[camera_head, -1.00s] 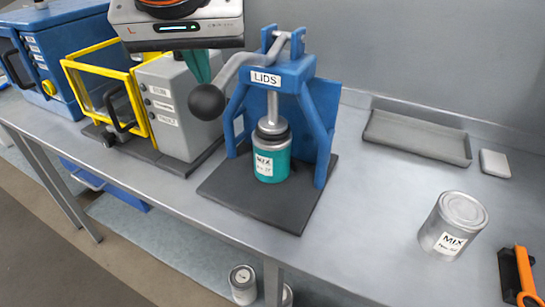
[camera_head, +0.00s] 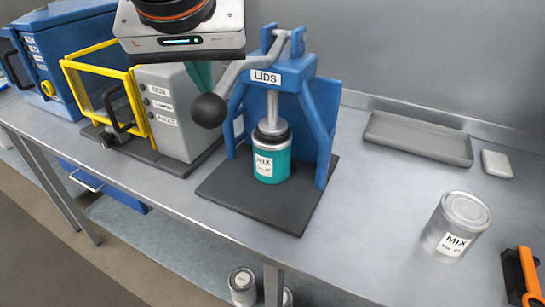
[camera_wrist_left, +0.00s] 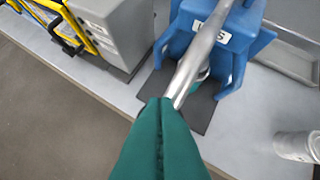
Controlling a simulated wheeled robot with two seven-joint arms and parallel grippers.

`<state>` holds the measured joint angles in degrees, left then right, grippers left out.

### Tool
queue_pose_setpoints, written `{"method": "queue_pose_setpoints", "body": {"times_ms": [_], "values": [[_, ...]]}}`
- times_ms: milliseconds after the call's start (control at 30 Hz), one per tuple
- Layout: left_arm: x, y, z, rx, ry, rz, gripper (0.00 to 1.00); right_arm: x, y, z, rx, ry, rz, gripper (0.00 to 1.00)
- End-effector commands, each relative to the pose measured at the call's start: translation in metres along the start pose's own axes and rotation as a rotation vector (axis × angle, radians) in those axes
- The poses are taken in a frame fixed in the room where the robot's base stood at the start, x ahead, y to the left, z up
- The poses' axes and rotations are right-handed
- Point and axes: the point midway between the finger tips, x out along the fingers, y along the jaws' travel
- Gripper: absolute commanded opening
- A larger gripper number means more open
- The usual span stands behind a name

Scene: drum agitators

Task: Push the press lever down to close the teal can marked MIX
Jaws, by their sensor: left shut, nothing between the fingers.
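The press (camera_head: 283,70), blue and labelled LIDS, stands on a dark base plate. Its grey lever (camera_head: 242,72) slopes down to the left to a black ball knob (camera_head: 208,110). The teal can marked MIX (camera_head: 271,165) stands upright under the plunger (camera_head: 272,127), which is down at its top. My left gripper (camera_head: 199,75) has teal fingers, shut and empty, above the knob and at the lever. In the left wrist view the fingers (camera_wrist_left: 160,104) overlap the lever (camera_wrist_left: 198,55) and hide the knob; contact is hard to tell. My right gripper is not in view.
A grey box with a yellow frame (camera_head: 107,95) stands left of the press. A silver MIX can (camera_head: 457,225), a grey tray (camera_head: 418,139), a small pale block (camera_head: 497,164) and an orange-black tool (camera_head: 522,275) are on the right. Bench between is clear.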

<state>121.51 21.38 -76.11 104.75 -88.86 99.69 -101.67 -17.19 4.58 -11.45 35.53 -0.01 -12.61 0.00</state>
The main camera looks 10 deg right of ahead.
Motion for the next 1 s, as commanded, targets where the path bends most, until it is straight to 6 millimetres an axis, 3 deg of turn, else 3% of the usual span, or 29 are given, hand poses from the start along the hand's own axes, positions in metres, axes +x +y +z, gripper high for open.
{"method": "queue_pose_setpoints", "body": {"times_ms": [1000], "values": [[-0.04,0.004,0.019,0.002,0.003,0.002,0.0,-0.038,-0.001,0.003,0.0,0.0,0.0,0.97]]}}
